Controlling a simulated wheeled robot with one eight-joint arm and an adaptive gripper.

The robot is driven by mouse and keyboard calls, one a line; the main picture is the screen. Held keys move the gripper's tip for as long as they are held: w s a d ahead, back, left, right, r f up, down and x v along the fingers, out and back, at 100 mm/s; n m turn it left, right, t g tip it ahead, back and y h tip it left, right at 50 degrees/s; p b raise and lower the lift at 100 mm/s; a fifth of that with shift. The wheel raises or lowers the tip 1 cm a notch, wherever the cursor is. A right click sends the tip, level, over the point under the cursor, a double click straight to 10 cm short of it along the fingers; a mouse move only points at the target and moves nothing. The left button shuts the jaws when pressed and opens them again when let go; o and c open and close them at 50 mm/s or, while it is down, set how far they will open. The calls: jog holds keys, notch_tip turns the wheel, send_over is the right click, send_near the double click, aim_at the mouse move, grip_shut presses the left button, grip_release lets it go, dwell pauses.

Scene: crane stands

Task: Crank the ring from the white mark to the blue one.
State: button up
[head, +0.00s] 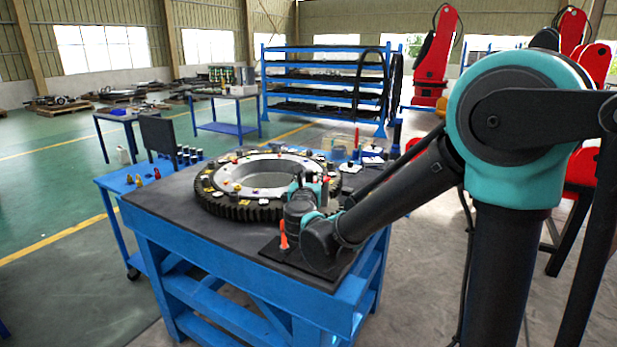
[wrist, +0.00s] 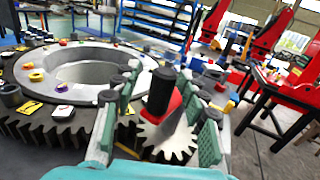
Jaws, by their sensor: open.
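A large dark toothed ring (head: 240,209) lies flat on the bench, with a pale inner ring and several small coloured pieces on top. In the wrist view its teeth (wrist: 55,133) fill the left side. A small pale gear (wrist: 170,143) sits close beside the teeth, with a black upright handle (wrist: 162,93) and a red part (wrist: 175,106) over it. My gripper (wrist: 164,84) is open, its green-padded fingers on either side of the handle with visible gaps. In the head view my gripper (head: 308,195) is at the ring's near right edge. I cannot clearly pick out the white and blue marks.
The blue bench (head: 160,230) has a dark top, bare at the left and front. An orange pointed piece (head: 284,238) stands at the front right, close to my arm. A blue side table (head: 135,180) is on the left. Blue shelves (head: 320,82) stand behind.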

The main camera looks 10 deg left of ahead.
jog(key=s+d, duration=0.1)
jog(key=s, duration=1.1)
